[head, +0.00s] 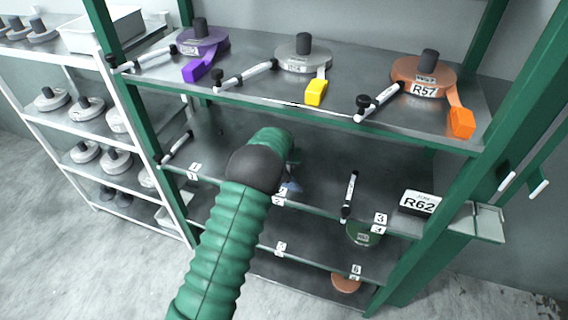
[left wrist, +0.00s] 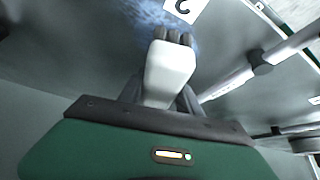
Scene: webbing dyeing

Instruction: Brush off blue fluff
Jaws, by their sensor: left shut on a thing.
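Blue fluff (head: 291,187) shows as a small bluish patch on the middle shelf, by the label 2, partly hidden behind my left arm. In the left wrist view a bluish, speckled patch (left wrist: 185,17) lies on the grey shelf surface beside a numbered label. My left gripper (left wrist: 172,95) is shut on a white block-shaped tool (left wrist: 170,72), perhaps a brush, with dark grey stubs at its far end. These stubs are close to the blue patch; I cannot tell whether they touch it. My right gripper is not in view.
The green-framed rack's top shelf (head: 340,118) holds spools with purple (head: 205,65), yellow (head: 316,92) and orange (head: 461,122) webbing, and white markers. A marker (head: 349,195) and a sign R62 (head: 420,202) are at the right. A white rack (head: 75,130) stands left.

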